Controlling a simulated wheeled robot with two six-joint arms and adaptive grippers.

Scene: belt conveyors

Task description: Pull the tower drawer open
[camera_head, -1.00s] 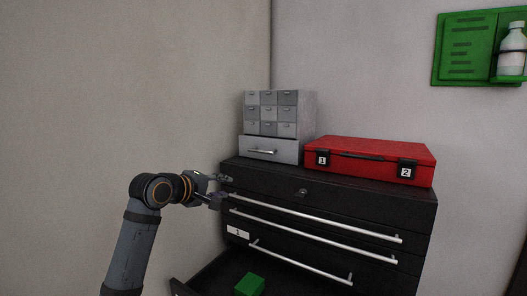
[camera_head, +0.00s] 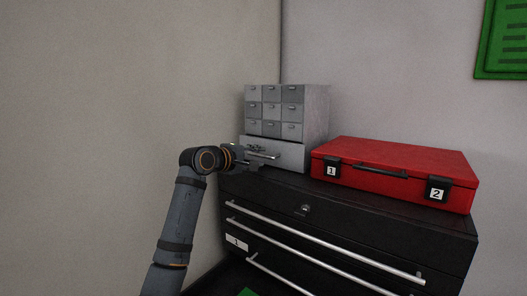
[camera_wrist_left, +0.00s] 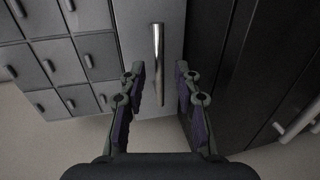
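The grey small-parts tower (camera_head: 288,112) stands on the black cabinet, with rows of small drawers above one wide bottom drawer (camera_head: 290,155). That wide drawer looks closed in the head view. Its bar handle (camera_wrist_left: 157,62) lies between the fingers in the left wrist view, with gaps on both sides. My left gripper (camera_head: 254,158) is at the front of the tower drawer; it also shows in the left wrist view (camera_wrist_left: 160,92), open around the handle and not closed on it. My right gripper is not in view.
A red case (camera_head: 395,168) with two numbered latches lies on the black cabinet (camera_head: 345,212) right of the tower. The cabinet has long bar handles. A lower drawer stands open with a green block (camera_head: 247,292) at the frame's bottom edge.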

